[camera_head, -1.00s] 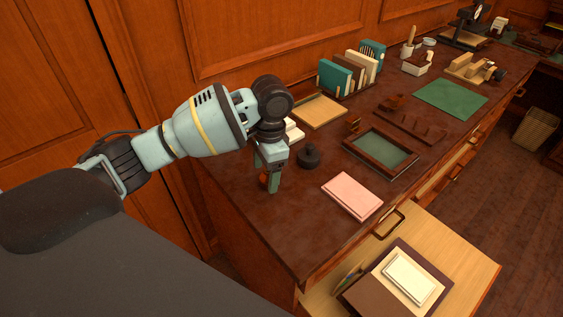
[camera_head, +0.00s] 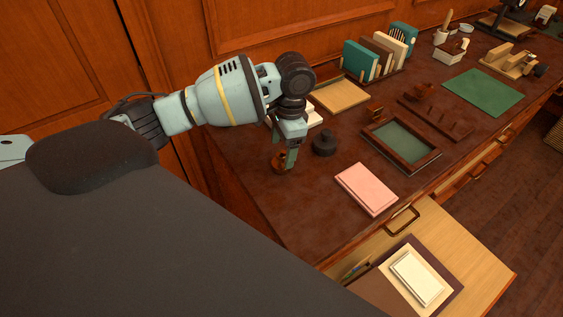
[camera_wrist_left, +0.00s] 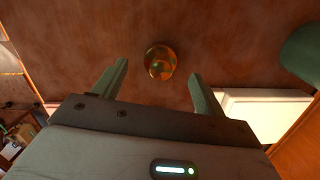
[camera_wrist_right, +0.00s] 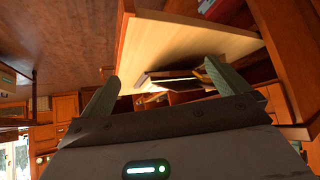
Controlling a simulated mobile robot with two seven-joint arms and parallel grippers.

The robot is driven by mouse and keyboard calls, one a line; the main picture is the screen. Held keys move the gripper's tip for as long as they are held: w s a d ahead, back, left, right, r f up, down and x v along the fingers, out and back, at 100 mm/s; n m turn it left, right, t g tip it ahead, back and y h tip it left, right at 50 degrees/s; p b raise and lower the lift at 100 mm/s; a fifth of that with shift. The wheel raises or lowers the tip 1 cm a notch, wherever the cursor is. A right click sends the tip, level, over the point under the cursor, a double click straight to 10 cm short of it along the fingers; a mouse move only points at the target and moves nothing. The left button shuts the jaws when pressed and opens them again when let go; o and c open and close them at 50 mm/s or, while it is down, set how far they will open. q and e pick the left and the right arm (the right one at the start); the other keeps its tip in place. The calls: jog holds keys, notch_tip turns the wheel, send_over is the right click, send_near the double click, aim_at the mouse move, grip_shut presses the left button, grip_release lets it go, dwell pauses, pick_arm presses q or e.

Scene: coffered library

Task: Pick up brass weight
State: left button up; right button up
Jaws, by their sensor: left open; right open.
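The brass weight (camera_wrist_left: 160,62) is a small, round, shiny gold-brown piece on the dark desk top. In the left wrist view it lies ahead of and between the fingers of my left gripper (camera_wrist_left: 157,80), with a gap on each side. In the head view the weight (camera_head: 278,163) is partly hidden behind my left gripper (camera_head: 285,160), whose fingers point down at the desk's left end. That gripper is open and empty. My right gripper (camera_wrist_right: 165,84) shows only in its own wrist view, open and empty, facing the open drawer.
A black round object (camera_head: 324,143) stands close to the right of my left gripper. A pink pad (camera_head: 366,188), a green-lined tray (camera_head: 401,143) and a wooden tray (camera_head: 340,95) lie farther right. An open drawer (camera_head: 470,243) juts out in front.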

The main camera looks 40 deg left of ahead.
aim_at(281, 152)
pick_arm(q)
jog(key=f, duration=0.4)
jog(key=shift+s+a+f, duration=0.2)
jog(key=shift+a, duration=0.05)
jog(key=shift+r, duration=0.1)
jog(key=c, duration=1.4)
